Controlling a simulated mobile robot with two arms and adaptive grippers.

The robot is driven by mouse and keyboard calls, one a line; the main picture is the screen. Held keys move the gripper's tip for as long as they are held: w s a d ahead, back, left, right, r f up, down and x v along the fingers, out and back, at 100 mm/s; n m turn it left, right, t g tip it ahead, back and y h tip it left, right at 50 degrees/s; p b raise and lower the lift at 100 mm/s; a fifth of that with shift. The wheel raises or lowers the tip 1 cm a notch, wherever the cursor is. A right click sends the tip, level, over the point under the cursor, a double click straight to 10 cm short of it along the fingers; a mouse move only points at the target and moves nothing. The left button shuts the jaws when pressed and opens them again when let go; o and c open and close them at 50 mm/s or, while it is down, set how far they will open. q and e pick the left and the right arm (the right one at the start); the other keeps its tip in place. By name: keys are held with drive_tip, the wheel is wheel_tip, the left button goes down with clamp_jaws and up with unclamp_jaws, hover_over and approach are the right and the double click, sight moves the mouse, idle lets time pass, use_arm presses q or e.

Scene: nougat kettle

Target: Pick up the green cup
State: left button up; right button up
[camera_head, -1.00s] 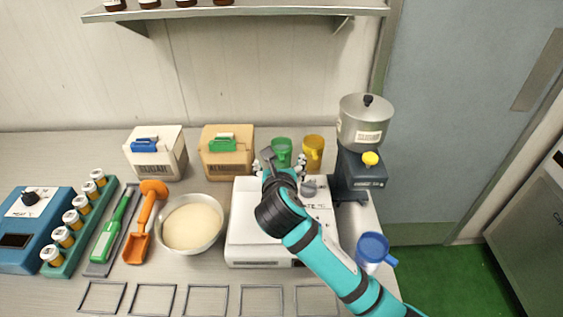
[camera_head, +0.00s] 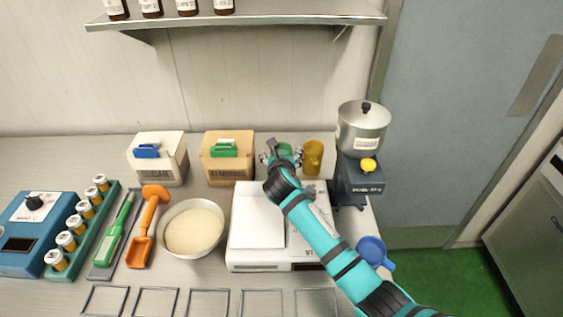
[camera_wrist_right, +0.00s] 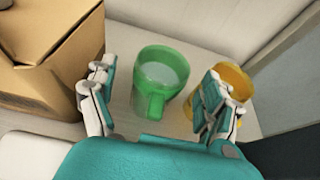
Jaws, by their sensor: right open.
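The green cup (camera_wrist_right: 160,78) stands upright on the counter in the right wrist view, its handle towards me. My right gripper (camera_wrist_right: 152,103) is open, with one finger on each side of the cup's near part and a gap to it on the left. The right finger is near the yellow cup (camera_wrist_right: 236,82); whether they touch I cannot tell. In the head view my right gripper (camera_head: 282,157) covers most of the green cup (camera_head: 286,149). My left gripper is not in view.
The almonds box (camera_head: 228,160) stands left of the green cup, the yellow cup (camera_head: 313,157) right of it. A grinder (camera_head: 359,165) is further right. A white scale (camera_head: 257,220) lies under my right arm. A blue cup (camera_head: 373,251) is at the counter's right edge.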

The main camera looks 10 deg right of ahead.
sight(281, 149)
drive_tip(key=shift+x, duration=1.6)
drive_tip(key=shift+s+f, duration=0.1)
drive_tip(key=c, duration=1.4)
